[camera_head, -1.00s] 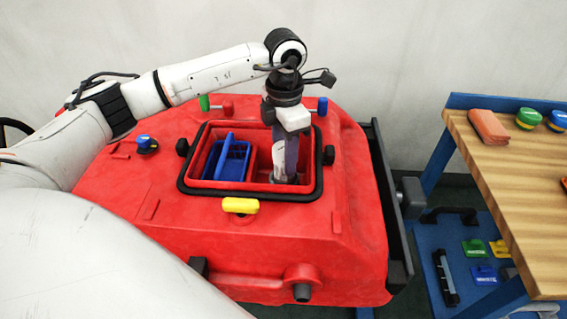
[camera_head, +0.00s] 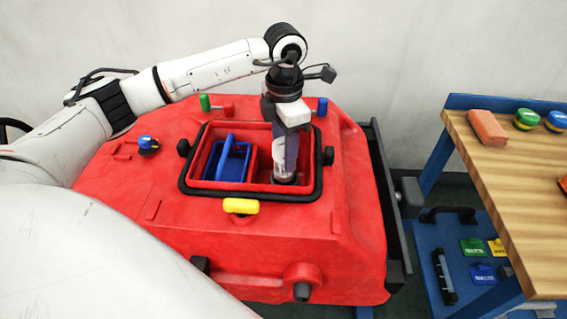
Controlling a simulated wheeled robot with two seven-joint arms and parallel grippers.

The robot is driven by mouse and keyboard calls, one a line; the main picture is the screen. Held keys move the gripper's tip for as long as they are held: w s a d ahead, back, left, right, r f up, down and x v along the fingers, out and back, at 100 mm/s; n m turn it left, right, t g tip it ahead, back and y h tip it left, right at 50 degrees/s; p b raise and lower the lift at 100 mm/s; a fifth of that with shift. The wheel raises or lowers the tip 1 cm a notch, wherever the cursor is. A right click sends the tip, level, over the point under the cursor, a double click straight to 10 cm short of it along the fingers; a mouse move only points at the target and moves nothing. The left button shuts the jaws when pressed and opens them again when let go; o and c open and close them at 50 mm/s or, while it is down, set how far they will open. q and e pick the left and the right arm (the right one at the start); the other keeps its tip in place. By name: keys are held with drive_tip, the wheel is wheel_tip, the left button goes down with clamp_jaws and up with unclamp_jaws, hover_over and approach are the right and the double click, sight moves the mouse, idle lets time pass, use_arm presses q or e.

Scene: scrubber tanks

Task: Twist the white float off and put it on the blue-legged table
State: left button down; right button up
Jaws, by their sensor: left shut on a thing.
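The white float (camera_head: 279,166) stands upright in the right part of the red tank's (camera_head: 345,235) open hatch, above a grey round base. My left gripper (camera_head: 286,155) points straight down into the hatch and is shut on the float, hiding much of it. Whether the float is still joined to its base cannot be told. The blue-legged table (camera_head: 520,190) with a wooden top stands at the right, apart from the tank. My right gripper is not in view.
A blue basket (camera_head: 230,162) sits in the hatch left of the float. The hatch's black rim (camera_head: 250,198) surrounds both. An orange block (camera_head: 487,127) and green (camera_head: 527,119) and blue (camera_head: 557,121) round pieces lie at the table's back; its middle is bare.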

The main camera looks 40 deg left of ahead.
use_arm(q)
drive_tip(key=shift+r+p, duration=1.4)
drive_tip(key=shift+r, duration=0.8)
